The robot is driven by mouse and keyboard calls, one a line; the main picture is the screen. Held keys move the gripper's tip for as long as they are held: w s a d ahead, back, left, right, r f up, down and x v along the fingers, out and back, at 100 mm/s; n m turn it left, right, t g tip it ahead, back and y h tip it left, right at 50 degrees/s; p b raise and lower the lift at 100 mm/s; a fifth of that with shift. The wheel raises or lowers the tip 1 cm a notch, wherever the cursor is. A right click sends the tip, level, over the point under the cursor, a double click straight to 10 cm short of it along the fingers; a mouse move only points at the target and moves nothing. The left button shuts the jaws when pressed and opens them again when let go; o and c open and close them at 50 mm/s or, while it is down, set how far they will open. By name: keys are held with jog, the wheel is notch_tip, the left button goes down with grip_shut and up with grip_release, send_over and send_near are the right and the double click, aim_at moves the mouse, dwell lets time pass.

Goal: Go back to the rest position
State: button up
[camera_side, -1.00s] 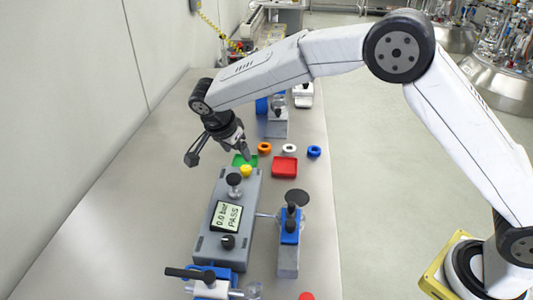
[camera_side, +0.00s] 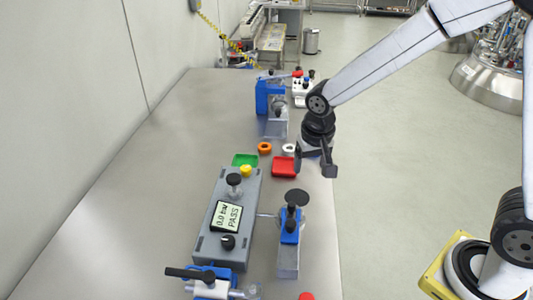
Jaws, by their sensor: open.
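My gripper (camera_side: 316,170) is open with nothing between its fingers. It hangs from my arm at the right edge of the table, in front of the red tray's right side as seen here. The red tray (camera_side: 281,168) is partly covered by it. The grey test unit (camera_side: 229,235) with a display reading "0.0 bar PASS" (camera_side: 227,216) stands nearer the camera. A yellow piece (camera_side: 246,170) sits at the unit's far end.
A green tray (camera_side: 244,159), an orange ring (camera_side: 265,148) and a white ring (camera_side: 289,149) lie beyond the unit. Blue clamps stand at the back (camera_side: 268,98), right (camera_side: 289,232) and front (camera_side: 213,282). The table's left part (camera_side: 130,180) is clear.

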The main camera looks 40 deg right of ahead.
jog(key=s+d+f+n+t, duration=0.1)
jog(key=s+d+n, duration=0.2)
jog(key=s, duration=0.7)
jog(key=shift+s+d+f+n+y, duration=0.3)
jog(key=shift+d+f+n+y, duration=0.1)
jog(key=shift+n, duration=0.5)
